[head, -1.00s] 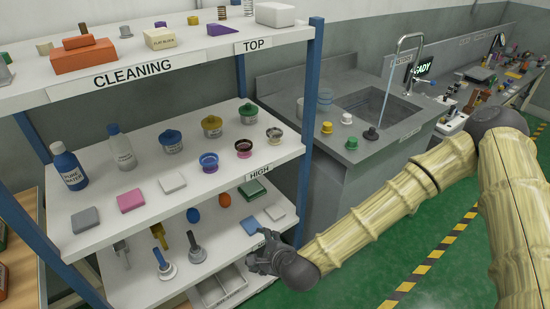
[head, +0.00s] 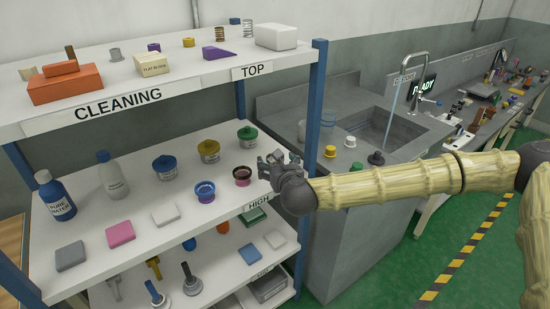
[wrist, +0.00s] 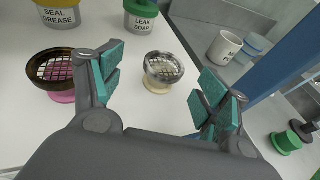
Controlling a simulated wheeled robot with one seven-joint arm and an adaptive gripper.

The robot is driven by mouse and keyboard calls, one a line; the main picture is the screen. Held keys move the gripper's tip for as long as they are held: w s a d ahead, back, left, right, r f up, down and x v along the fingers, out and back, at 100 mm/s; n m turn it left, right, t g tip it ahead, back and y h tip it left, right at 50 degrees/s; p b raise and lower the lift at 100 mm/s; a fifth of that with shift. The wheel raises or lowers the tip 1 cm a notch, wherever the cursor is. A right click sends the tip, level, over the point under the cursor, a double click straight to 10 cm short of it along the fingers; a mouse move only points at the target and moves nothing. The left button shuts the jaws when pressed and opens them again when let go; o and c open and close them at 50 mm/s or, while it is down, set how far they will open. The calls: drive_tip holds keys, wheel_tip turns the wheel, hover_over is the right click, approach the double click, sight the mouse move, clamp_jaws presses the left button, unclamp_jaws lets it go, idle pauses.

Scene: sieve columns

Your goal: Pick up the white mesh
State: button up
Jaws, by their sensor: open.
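The white mesh (wrist: 164,68) is a small sieve cup with a silver rim and a cream-white foot. It stands upright on the white shelf marked HIGH, near its right end. In the wrist view it lies between and beyond my open fingers, apart from both. My gripper (wrist: 160,80) is empty, and its teal finger pads are spread wide. In the head view my gripper (head: 278,162) is at the right end of that shelf and hides the white mesh.
A dark-rimmed sieve with a pink foot (wrist: 55,72) stands close left of my left finger. A blue-rimmed sieve (head: 204,190) is further left. Yellow-lidded (head: 208,150) and green-lidded jars (head: 247,137) stand behind. A blue shelf post (head: 312,130) rises close on the right.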

drive_tip(key=shift+w+f, duration=0.1)
drive_tip(key=shift+w, duration=0.6)
drive_tip(key=shift+p+x, duration=0.75)
drive_tip(key=shift+x, duration=1.4)
drive_tip(key=shift+d, duration=0.2)
drive_tip(key=c, duration=0.9)
